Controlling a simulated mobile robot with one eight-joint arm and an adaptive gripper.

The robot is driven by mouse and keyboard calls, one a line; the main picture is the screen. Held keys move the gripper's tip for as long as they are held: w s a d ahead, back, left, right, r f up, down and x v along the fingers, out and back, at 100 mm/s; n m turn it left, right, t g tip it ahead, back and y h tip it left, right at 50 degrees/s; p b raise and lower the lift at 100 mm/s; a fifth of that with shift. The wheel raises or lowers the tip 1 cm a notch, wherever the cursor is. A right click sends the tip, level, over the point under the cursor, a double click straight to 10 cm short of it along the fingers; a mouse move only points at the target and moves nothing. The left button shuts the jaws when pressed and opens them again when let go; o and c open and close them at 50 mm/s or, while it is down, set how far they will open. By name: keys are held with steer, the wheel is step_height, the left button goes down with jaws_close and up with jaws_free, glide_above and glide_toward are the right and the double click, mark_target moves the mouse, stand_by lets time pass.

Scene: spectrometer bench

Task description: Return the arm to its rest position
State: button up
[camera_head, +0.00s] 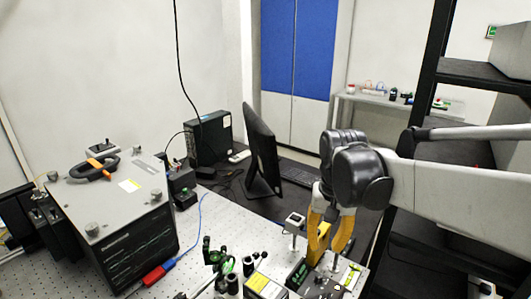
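My arm (465,200) reaches in from the right edge, with its dark wrist joint (360,177) over the right side of the bench. My gripper (328,256) points down, with two orange-yellow fingers that stand apart with a gap between them. I see nothing held between them. The fingertips are just above or beside small optical parts at the bench's front right; whether they touch any of them cannot be told. No marker of a rest position shows.
A large grey box (130,195) stands on the perforated bench (215,215) at left. A monitor (262,150), a computer case (209,137) and a keyboard (298,172) stand behind. Green-black optics (217,258) are at front centre. A dark shelf rack (470,75) stands at right, near my arm.

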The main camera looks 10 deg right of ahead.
steer(key=s+n+t, duration=0.2)
steer(key=s+t, duration=0.4)
steer(key=s, duration=0.5)
steer(key=shift+s+n+t, duration=0.3)
steer(key=shift+s+t, duration=0.05)
steer(key=shift+t, duration=0.05)
stand_by(2.4)
